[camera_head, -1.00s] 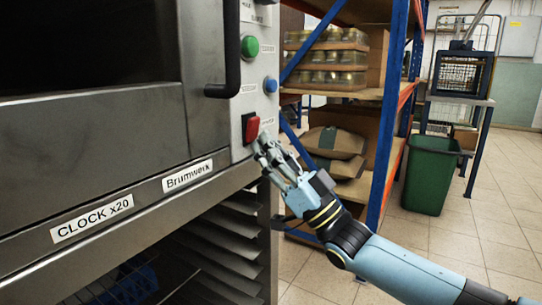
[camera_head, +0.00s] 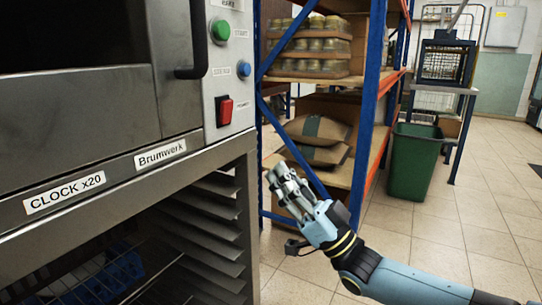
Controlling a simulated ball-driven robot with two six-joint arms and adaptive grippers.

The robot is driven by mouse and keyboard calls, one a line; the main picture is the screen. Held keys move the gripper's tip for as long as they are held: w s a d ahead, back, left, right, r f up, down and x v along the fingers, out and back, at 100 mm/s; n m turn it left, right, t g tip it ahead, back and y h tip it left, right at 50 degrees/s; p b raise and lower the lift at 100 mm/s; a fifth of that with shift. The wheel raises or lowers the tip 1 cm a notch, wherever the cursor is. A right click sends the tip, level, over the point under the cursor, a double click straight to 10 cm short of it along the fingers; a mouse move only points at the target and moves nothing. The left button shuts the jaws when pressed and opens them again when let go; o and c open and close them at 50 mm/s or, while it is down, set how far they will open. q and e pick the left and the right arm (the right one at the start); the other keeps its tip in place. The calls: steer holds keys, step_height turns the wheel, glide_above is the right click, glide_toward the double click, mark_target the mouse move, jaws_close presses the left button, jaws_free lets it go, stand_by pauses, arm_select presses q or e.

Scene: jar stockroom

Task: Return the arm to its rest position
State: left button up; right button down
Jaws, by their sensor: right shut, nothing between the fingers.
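My right arm (camera_head: 400,281) comes in from the lower right, light blue with black joints and a yellow band. My right gripper (camera_head: 279,178) is shut and empty. It points up and to the left, in the picture just right of the steel rack and below the oven's control panel. It appears clear of the red switch (camera_head: 224,110). My left gripper is not in view.
The steel oven (camera_head: 100,115) with a green button (camera_head: 220,31) and a blue button (camera_head: 244,69) fills the left. Below it is a tray rack (camera_head: 205,225). A blue-posted shelf (camera_head: 370,110) holds jars and sacks. A green bin (camera_head: 412,165) stands right; tiled floor there is clear.

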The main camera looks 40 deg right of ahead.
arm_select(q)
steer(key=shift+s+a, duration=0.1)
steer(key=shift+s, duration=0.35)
arm_select(e)
steer(key=shift+s+d+f, duration=0.2)
steer(key=shift+s+f, duration=0.25)
steer(key=shift+f, duration=0.3)
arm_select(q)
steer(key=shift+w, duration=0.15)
